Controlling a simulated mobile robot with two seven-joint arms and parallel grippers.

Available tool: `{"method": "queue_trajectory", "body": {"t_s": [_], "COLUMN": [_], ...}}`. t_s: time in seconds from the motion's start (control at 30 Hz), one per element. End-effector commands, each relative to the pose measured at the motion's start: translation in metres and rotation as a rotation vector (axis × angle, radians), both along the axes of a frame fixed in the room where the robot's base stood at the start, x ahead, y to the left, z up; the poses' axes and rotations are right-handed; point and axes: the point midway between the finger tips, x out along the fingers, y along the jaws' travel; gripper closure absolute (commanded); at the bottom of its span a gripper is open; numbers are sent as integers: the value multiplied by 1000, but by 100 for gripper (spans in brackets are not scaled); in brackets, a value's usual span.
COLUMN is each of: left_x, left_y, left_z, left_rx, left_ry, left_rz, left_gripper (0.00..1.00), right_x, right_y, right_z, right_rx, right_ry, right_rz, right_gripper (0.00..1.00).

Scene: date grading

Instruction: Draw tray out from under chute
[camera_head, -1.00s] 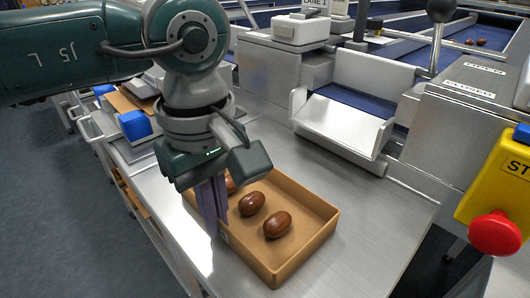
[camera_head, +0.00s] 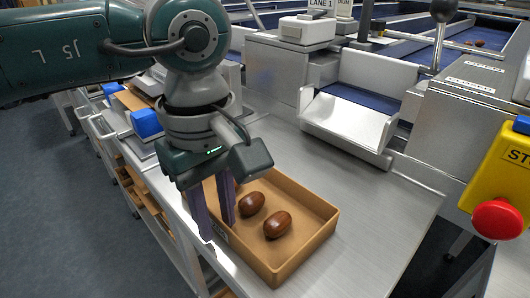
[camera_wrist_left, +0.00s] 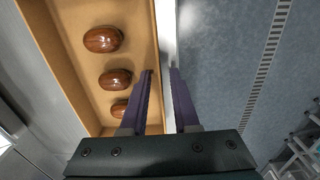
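The tan cardboard-coloured tray (camera_head: 318,252) lies on the metal bench, in front of and apart from the chute (camera_head: 345,122). Several brown dates lie in it, including one date (camera_head: 277,224) near its right side. My left gripper (camera_head: 219,230) is open at the tray's near-left wall, with one finger on the inner side and one outside. In the left wrist view the tray (camera_wrist_left: 140,20) shows at left, and its wall edge passes between the fingers of my left gripper (camera_wrist_left: 161,72). My right gripper is out of view.
A yellow stop box with a red button (camera_head: 498,219) stands at the right. The metal bench (camera_head: 385,215) is clear right of the tray. Blue blocks (camera_head: 146,123) sit on a side shelf at left. The bench edge drops to a blue-grey floor (camera_head: 60,220).

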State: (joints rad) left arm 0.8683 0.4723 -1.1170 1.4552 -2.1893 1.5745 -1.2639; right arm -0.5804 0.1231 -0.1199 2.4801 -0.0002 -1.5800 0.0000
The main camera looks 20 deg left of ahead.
Motion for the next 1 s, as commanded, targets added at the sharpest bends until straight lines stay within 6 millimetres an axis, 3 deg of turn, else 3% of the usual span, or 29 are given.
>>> {"method": "queue_trajectory", "body": {"t_s": [0.37, 0.8, 1.0], "left_x": [0, 1, 0], "left_y": [0, 0, 0], "left_z": [4, 79, 97], "left_rx": [-1, 1, -1], "left_ry": [-1, -5, -1], "left_rz": [-1, -1, 0], "left_gripper": [63, 63, 63], "right_x": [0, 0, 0], "right_y": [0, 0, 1], "right_z": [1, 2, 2], "right_rx": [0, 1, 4], "right_ry": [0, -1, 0], "right_rz": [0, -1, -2], "right_gripper": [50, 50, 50]}}
